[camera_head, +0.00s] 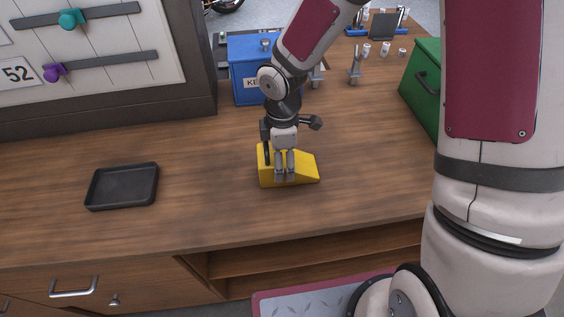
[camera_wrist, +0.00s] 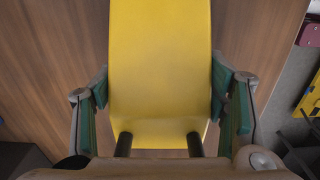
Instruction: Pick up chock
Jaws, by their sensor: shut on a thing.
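The chock (camera_head: 302,170) is a yellow wedge on the wooden bench top, right of the black tray in the head view. Its sloped end faces right. My gripper (camera_head: 285,175) points down over it, with its fingers at the chock. In the wrist view the chock (camera_wrist: 160,70) fills the middle, and the green-padded fingers of my gripper (camera_wrist: 160,100) stand on its left and right sides, shut on it. The chock looks to be resting on the bench; a small lift cannot be told.
A black tray (camera_head: 122,186) lies left on the bench top (camera_head: 210,200). A blue box (camera_head: 248,70) stands behind my gripper, and a green box (camera_head: 424,85) stands at the right. Small metal parts (camera_head: 355,68) stand at the back. The bench between tray and chock is clear.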

